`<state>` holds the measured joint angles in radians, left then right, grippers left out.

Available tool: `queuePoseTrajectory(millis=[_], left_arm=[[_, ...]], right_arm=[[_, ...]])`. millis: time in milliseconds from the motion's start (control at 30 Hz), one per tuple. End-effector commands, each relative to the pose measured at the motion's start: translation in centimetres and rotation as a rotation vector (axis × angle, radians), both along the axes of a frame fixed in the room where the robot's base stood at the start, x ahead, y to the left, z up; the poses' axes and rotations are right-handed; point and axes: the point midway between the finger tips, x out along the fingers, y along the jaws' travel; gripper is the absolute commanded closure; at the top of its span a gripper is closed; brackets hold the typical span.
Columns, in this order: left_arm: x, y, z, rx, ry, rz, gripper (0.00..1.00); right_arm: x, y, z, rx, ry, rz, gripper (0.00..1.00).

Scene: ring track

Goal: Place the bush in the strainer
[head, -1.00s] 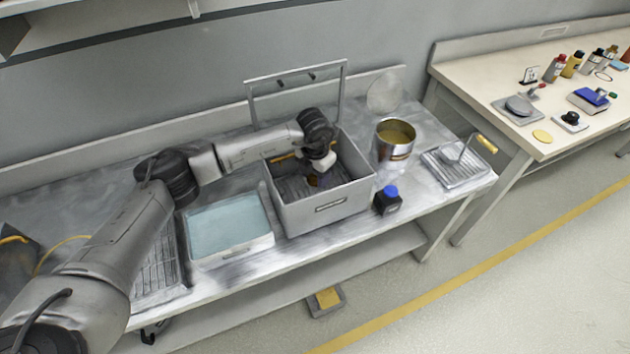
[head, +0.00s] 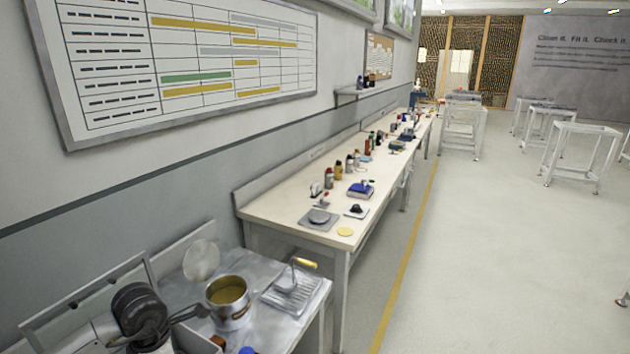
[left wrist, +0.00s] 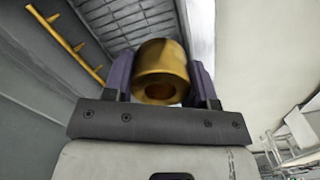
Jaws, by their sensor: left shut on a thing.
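The bush (left wrist: 161,84) is a short brass-coloured cylinder with a hole through it, seen end-on in the left wrist view. My left gripper (left wrist: 161,72) is shut on it, with a dark finger on each side. In the head view my left wrist is at the bottom left, and the bush cannot be made out there. My right gripper is not in view.
An open can with amber contents (head: 228,301) stands left of the ribbed tray. A round disc (head: 201,260) leans at the back. A second bench (head: 280,212) holds bottles and tools.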

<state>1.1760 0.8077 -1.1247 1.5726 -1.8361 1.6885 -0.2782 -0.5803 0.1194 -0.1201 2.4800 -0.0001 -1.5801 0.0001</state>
Motion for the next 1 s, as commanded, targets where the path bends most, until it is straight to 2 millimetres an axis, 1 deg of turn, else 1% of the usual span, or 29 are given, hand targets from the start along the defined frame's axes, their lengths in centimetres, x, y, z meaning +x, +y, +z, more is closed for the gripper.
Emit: queuePoseTrajectory(millis=[33, 200, 500, 700, 933, 1000], left_arm=[[-0.3, -0.8, 1.2, 0.0, -0.008, -0.117, 0.85], [-1.6, -3.2, 3.7, 0.007, -0.021, -0.547, 0.85], [-4.5, -6.9, 7.5, 0.026, -0.032, -1.303, 0.85], [-6.5, -8.8, 9.5, 0.034, -0.028, -1.767, 0.85], [-8.6, -10.2, 11.2, 0.038, -0.017, -2.181, 0.85], [-8.8, -10.2, 13.1, 0.036, -0.017, -2.188, 0.85]], right_arm=[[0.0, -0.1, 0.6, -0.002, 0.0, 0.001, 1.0], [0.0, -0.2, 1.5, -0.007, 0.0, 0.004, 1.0], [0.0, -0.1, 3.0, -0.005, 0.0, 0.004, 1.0], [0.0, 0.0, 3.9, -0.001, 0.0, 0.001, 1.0], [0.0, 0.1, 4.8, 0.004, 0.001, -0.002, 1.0], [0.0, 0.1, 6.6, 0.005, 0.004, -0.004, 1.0]])
